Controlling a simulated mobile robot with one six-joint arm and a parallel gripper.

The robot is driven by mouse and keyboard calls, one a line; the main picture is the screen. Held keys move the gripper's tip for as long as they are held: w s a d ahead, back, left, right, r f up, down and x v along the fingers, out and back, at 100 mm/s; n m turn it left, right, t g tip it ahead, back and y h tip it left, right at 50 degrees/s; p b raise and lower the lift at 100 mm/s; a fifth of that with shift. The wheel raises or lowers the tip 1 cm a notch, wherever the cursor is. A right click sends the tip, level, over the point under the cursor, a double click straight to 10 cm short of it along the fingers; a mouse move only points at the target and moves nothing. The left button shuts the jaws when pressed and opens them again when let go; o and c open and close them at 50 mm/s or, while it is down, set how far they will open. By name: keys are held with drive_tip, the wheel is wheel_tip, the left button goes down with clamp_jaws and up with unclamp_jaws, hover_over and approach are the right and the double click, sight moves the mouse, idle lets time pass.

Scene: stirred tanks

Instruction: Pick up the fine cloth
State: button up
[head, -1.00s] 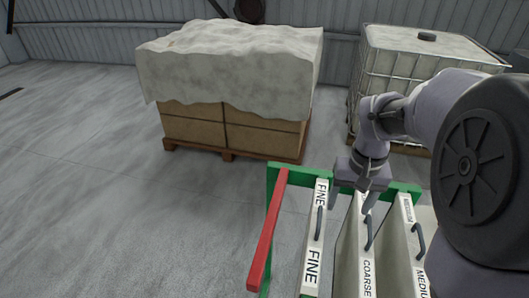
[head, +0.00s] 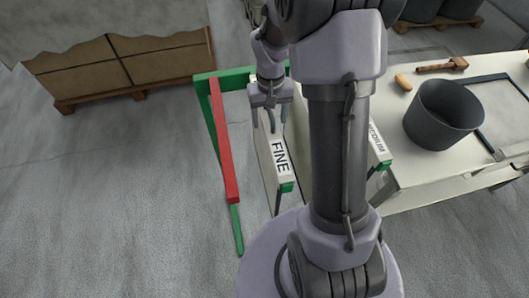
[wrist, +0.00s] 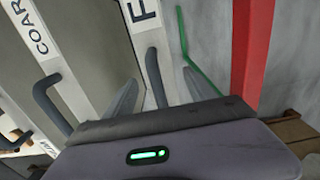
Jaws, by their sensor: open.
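The fine cloth is a pale framed panel marked FINE (head: 279,157), hanging in a green rack beside a red bar. In the wrist view its white top edge shows with the letter F (wrist: 146,12) and a dark grey handle (wrist: 156,72). My gripper (head: 270,121) is over the far part of this panel. In the wrist view its two open fingers stand on either side of the handle, and the jaws hold nothing. Whether a finger touches the handle I cannot tell. My arm hides part of the rack in the head view.
The coarse panel (wrist: 38,38) with its own handle (wrist: 46,100) hangs close beside the fine one. The medium panel (head: 377,139) is right of my arm. The red bar (head: 222,140) is on the left. A table (head: 405,165) with a dark bucket (head: 443,113) stands right.

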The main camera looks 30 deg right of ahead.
wheel_tip(320, 180, down, 2)
drive_tip(key=shift+r, duration=0.1)
clamp_jaws()
idle(0.5)
